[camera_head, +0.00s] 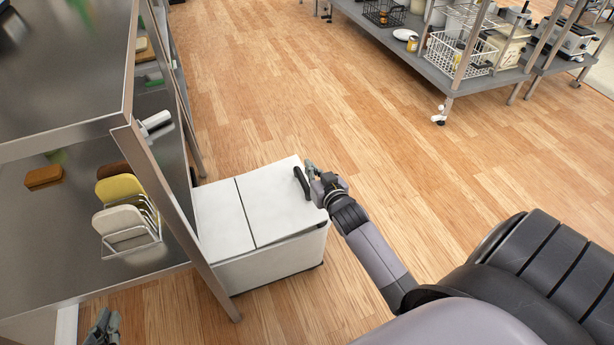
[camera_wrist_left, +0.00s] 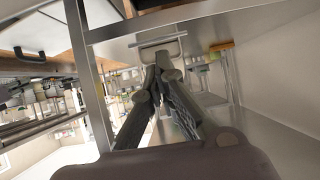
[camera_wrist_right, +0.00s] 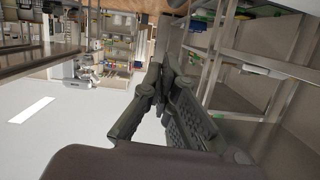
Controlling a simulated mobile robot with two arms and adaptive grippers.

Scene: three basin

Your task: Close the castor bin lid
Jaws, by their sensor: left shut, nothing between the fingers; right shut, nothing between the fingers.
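The white castor bin (camera_head: 265,267) stands on the floor beside the steel table. Its top has two white panels, and the right panel, the lid (camera_head: 275,215), carries a black handle (camera_head: 301,182) near its right edge. The lid lies nearly flat; a thin gap shows under its front edge. My right gripper (camera_head: 313,172) is shut and empty, right at the handle; I cannot tell if it touches. It also shows shut in the right wrist view (camera_wrist_right: 157,66). My left gripper (camera_head: 104,322) is shut and empty, low at the left, apart from the bin.
A steel shelf unit (camera_head: 440,75) with baskets stands at the far right. Wooden floor is clear between them.

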